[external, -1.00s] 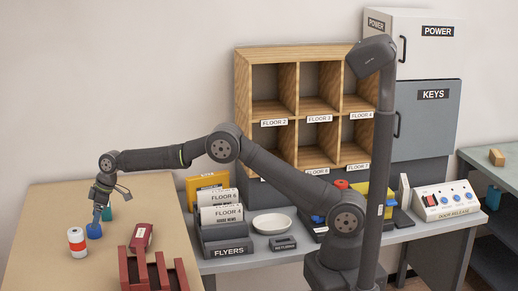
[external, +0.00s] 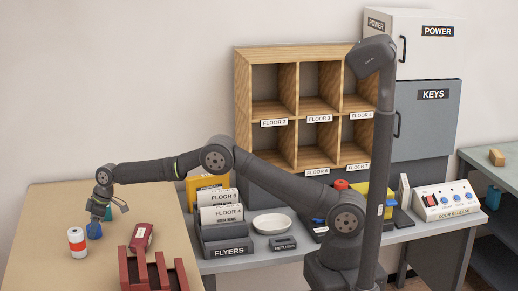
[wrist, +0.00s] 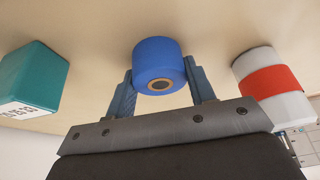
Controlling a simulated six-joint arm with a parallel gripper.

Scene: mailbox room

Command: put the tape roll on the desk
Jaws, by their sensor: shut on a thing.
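The blue roll (external: 94,231), which I take to be the tape roll, stands on the tan table (external: 40,215) at the left of the external view. It also shows in the wrist view (wrist: 158,62) as a blue cylinder with a dark hole in its end. My gripper (external: 97,217) is around it from above. In the wrist view the two blue fingers (wrist: 160,85) press on its sides, so my gripper is shut on it. I cannot tell whether the roll is lifted off the table. The grey desk (external: 235,264) is right of the tan table.
A white-and-red cylinder (external: 77,243) stands left of the roll. A teal box (wrist: 32,78) is close on the other side. The desk holds a flyers holder (external: 222,238) and a white dish (external: 272,224).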

